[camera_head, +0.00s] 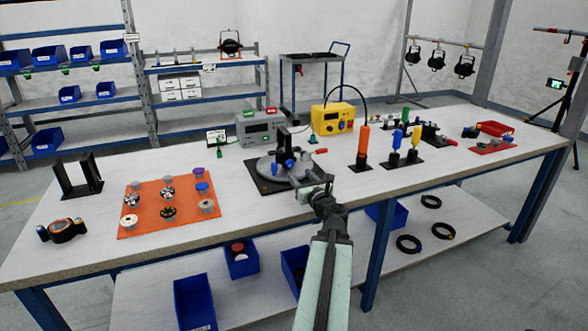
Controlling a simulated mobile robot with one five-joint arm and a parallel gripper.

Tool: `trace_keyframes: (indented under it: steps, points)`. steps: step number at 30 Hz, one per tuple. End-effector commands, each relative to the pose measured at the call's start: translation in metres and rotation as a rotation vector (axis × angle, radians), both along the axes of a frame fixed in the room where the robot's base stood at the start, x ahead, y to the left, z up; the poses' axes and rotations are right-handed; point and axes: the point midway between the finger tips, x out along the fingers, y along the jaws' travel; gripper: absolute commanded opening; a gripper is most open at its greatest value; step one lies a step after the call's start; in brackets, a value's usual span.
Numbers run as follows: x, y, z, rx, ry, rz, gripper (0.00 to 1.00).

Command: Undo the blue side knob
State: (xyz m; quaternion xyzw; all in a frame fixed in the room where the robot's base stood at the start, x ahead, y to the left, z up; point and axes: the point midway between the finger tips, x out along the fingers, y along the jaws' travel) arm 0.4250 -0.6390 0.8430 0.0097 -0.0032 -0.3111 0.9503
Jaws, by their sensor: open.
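A small fixture stands on a black mat (262,188) in the middle of the workbench. It has a grey round body (266,171) and a dark upright bracket (287,121). A blue knob (289,165) shows low on its front side. A green knob (312,138) and a red-ended handle (321,151) show at its right. My gripper (314,188) is open, just in front and to the right of the blue knob. It looks apart from the knob, though the exact gap is hard to judge. Nothing shows between the jaws.
An orange mat (128,228) with several round parts lies left. Grey (247,137) and yellow (323,126) instrument boxes stand behind the fixture. An orange-handled tool (363,140) and other coloured-handled tools (397,139) stand right.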

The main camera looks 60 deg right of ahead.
Motion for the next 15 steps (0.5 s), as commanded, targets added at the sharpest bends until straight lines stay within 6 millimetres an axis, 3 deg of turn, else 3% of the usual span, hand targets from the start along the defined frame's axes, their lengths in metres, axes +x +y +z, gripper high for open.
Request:
trace_keyframes:
  steps: [5,15]
  points:
    - [0.01,-0.008,0.0,-0.002,0.001,0.001,0.5]
    - [0.058,-0.044,0.0,-0.003,0.002,0.0,0.5]
